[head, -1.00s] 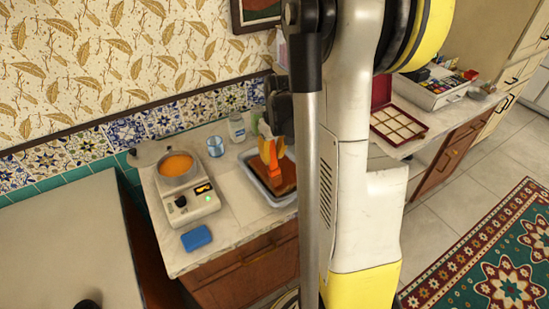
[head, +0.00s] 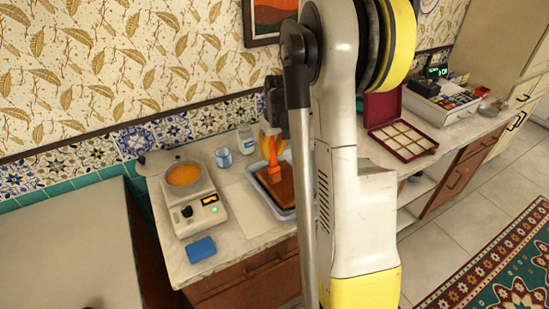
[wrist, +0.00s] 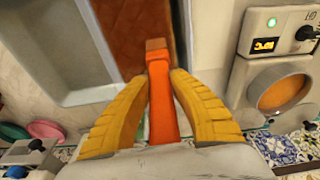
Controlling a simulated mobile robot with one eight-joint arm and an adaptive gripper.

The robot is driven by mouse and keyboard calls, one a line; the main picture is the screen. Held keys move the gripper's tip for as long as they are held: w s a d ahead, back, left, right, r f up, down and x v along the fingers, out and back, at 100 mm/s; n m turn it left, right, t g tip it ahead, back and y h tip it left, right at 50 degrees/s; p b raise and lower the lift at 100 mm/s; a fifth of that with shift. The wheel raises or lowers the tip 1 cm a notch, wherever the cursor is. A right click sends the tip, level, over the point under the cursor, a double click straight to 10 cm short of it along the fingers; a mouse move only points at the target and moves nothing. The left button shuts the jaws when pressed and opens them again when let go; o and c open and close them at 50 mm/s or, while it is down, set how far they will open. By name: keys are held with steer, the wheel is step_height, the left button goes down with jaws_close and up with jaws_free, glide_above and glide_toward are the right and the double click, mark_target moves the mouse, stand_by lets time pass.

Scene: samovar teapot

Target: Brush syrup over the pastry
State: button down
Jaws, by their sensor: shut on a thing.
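My gripper (head: 269,137) is shut on an orange brush (head: 274,152). In the wrist view my yellow fingers (wrist: 162,86) close on both sides of the brush (wrist: 160,105), and its brownish end points at the pastry. The brown pastry (head: 285,192) lies in a pale tray (head: 262,196) on the counter; part of it is hidden behind my arm. The pastry also shows in the wrist view (wrist: 136,25). The brush end is over the pastry; I cannot tell whether it touches. Orange syrup (head: 184,175) fills a pot on a white hotplate (head: 203,217) left of the tray.
A blue block (head: 201,249) lies at the counter's front edge. A blue glass (head: 223,158) and a jar (head: 245,140) stand behind the tray. A red compartment box (head: 403,136) is on the counter to the right. Bare counter lies between hotplate and tray.

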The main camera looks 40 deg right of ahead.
steer(key=shift+w+d, duration=1.45)
steer(key=shift+w, duration=2.15)
steer(key=s+d+b, duration=0.1)
steer(key=s+d, duration=0.2)
steer(key=d, duration=0.2)
steer(key=shift+s+d+b, duration=0.2)
steer(key=shift+d+b, duration=0.15)
steer(key=shift+d, duration=0.05)
stand_by(1.7)
